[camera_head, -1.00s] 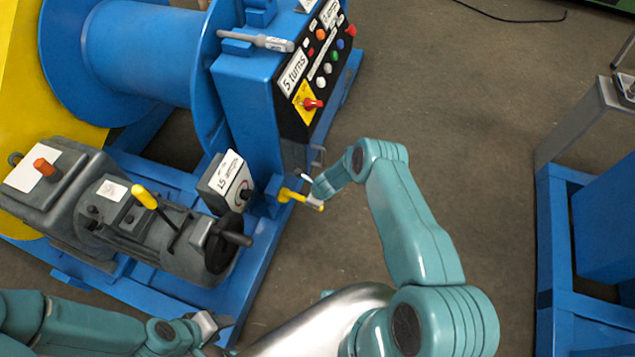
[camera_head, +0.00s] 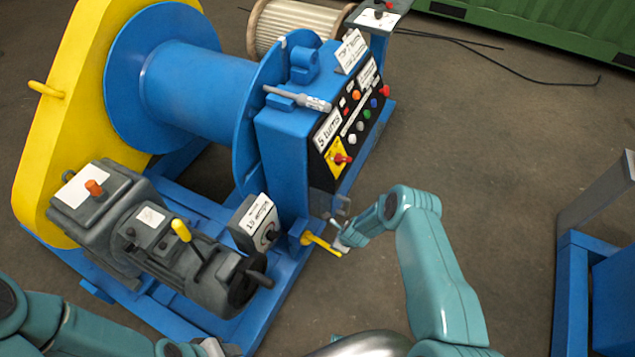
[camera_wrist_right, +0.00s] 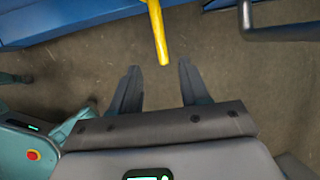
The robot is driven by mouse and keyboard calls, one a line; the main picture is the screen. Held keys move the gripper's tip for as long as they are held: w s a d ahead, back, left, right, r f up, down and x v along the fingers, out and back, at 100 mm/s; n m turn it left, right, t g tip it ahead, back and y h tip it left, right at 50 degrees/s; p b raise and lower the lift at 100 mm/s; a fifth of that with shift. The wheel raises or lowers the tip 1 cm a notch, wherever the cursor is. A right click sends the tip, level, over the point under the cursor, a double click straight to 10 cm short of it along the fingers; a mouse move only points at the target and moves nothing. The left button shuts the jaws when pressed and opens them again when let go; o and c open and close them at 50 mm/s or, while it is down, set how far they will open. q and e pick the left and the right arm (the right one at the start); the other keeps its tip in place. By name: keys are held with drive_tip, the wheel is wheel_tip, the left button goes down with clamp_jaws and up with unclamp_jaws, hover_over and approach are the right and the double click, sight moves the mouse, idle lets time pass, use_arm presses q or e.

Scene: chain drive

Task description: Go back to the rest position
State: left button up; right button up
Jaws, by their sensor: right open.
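My right gripper (camera_head: 342,236) is by the yellow lever (camera_head: 320,243) at the lower front corner of the blue winch frame. In the right wrist view the gripper (camera_wrist_right: 158,80) is open and empty. The end of the yellow lever (camera_wrist_right: 157,35) lies in front of the gap between its fingertips, and neither finger appears to press on it. My left gripper (camera_head: 212,347) shows only partly at the bottom edge, below the grey motor; its jaws cannot be made out.
The blue winch drum (camera_head: 195,75), yellow chain guard (camera_head: 60,130) and grey motor (camera_head: 165,240) fill the left. A control panel (camera_head: 350,120) stands behind my right gripper. A dark bar (camera_wrist_right: 285,33) is close by in the wrist view. Floor (camera_head: 490,140) is open to the right.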

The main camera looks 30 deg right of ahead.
drive_tip(key=shift+r, duration=0.1)
drive_tip(key=w+a+r+n, duration=0.1)
drive_tip(key=w+a+r, duration=0.1)
drive_tip(key=w+r, duration=0.35)
drive_tip(key=s+a+r+n+y, duration=0.2)
drive_tip(key=s+a+r+n, duration=0.35)
drive_tip(key=a+r, duration=0.25)
drive_tip(key=s+a+r+n+g, duration=0.2)
drive_tip(key=s+a+r+n, duration=0.1)
drive_tip(key=s+n, duration=0.7)
drive_tip(key=s+a+r+n+g+y, duration=0.1)
drive_tip(key=s+a+r+n, duration=0.3)
drive_tip(key=s+n, duration=0.6)
drive_tip(key=s+a+g, duration=0.1)
drive_tip(key=s, duration=0.2)
drive_tip(key=shift+s+a+y, duration=0.15)
drive_tip(key=shift+s+y, duration=0.15)
